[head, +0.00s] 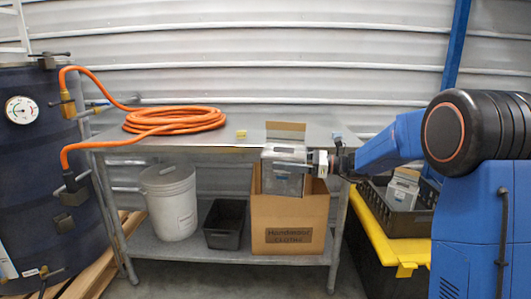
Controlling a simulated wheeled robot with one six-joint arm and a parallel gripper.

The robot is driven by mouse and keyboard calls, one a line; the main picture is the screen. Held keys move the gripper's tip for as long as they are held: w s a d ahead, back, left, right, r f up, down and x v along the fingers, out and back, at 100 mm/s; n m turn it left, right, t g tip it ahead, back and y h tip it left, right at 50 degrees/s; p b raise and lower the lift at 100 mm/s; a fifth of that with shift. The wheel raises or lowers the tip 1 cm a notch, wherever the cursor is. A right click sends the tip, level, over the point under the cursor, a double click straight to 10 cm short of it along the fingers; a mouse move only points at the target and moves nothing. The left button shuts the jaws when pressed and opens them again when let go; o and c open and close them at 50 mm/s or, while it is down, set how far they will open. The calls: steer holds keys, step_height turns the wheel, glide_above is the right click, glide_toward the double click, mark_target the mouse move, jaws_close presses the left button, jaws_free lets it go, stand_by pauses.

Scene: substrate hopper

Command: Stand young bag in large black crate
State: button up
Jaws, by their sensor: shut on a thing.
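My gripper (320,164) is shut on a silvery bag (287,172) with a pale block-like upper part. It holds the bag in the air in front of the table's front edge. I cannot read any marking that tells its age. The large black crate (412,224) stands at the right, partly hidden behind my arm. Another bag (404,187) with a white and blue label leans in that crate. The held bag is to the left of the crate, outside it.
The black crate rests on a yellow-lidded black tote (405,262). A metal table (255,146) carries an orange hose coil (175,120) and a small yellow block (241,134). Its lower shelf holds a white bucket (171,205), a small black bin (225,224) and an open cardboard box (289,225).

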steer(key=w+d+f+m+t, duration=0.15)
steer(key=d+f, duration=0.25)
steer(key=f, duration=0.5)
steer(key=w+d+f+t, duration=0.1)
steer(key=w+d+f, duration=0.25)
steer(key=f, duration=0.55)
steer(key=w+d+f+m+t, duration=0.1)
steer(key=w+d+f, duration=0.1)
steer(key=d+f, duration=0.5)
steer(key=s+d+f+m+t+h, duration=0.1)
steer(key=d+f+m+t+h, duration=0.1)
steer(key=f, duration=0.7)
steer(key=s+d+f+m+t+h, duration=0.2)
steer(key=d+f+m+t+h, duration=0.1)
steer(key=f, duration=0.6)
steer(key=s+d+f+m+t+h, duration=0.2)
steer(key=f+t+h, duration=0.1)
steer(key=f, duration=0.7)
steer(key=shift+s+d+h, duration=0.25)
steer(key=shift+d+h, duration=0.15)
steer(key=shift+h, duration=0.1)
steer(key=shift+a+t, duration=0.1)
steer(key=shift+t, duration=0.15)
